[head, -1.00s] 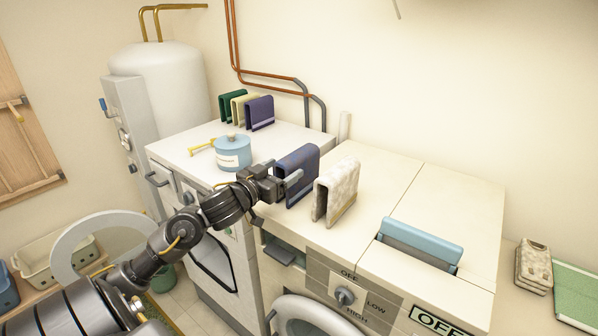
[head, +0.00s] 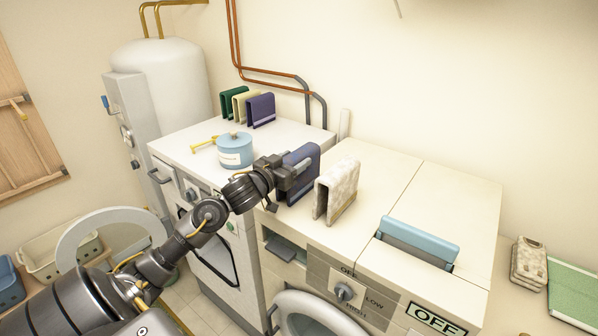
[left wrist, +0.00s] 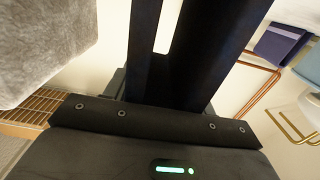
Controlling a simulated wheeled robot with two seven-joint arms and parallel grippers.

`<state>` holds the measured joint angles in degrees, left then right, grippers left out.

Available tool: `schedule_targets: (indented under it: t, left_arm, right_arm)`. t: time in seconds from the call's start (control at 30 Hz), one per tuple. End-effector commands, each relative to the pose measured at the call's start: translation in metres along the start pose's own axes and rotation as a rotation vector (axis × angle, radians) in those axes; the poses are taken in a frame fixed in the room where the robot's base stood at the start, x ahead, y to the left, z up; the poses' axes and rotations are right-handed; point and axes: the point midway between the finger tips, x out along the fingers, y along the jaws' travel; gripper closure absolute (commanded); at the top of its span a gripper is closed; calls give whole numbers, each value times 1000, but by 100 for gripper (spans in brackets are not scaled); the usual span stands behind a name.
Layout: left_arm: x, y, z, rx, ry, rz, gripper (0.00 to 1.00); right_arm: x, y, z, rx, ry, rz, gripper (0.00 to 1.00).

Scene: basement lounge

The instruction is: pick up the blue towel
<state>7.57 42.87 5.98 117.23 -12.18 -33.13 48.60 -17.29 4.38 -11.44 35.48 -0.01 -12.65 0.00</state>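The blue towel (head: 302,173) is dark navy, folded over and standing upright on top of the white appliances, between the light-blue pot and a mottled white towel. My left gripper (head: 292,176) is at its left, near end, with the fingers overlapping the towel in the head view. In the left wrist view, dark navy cloth (left wrist: 215,50) fills the middle, right in front of the gripper's palm. The fingertips are hard to separate from the dark cloth, so their opening does not show. My right gripper is not in view.
The mottled white towel (head: 337,191) stands close on the right of the blue one. The light-blue pot (head: 235,150) is close on the left. Green, cream and purple towels (head: 261,110) stand behind.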

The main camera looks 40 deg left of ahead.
Motion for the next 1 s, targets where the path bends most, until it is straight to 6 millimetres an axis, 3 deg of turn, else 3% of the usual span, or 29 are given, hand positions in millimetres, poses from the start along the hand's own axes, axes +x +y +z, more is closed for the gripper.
schedule_targets:
  t: [0.03,0.23,0.63,0.8,1.0]
  left_arm:
    - [0,0,0,0,0,0,52]
    - [0,0,0,0,0,1,78]
    - [0,0,-9,2,4,0,78]
    - [-3,-2,-38,8,7,-1,78]
    - [-46,-10,-89,16,3,0,78]
  right_arm:
    - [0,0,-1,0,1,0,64]
    - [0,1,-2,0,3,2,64]
    - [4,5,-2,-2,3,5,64]
    - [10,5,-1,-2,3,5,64]
    - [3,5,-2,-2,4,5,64]
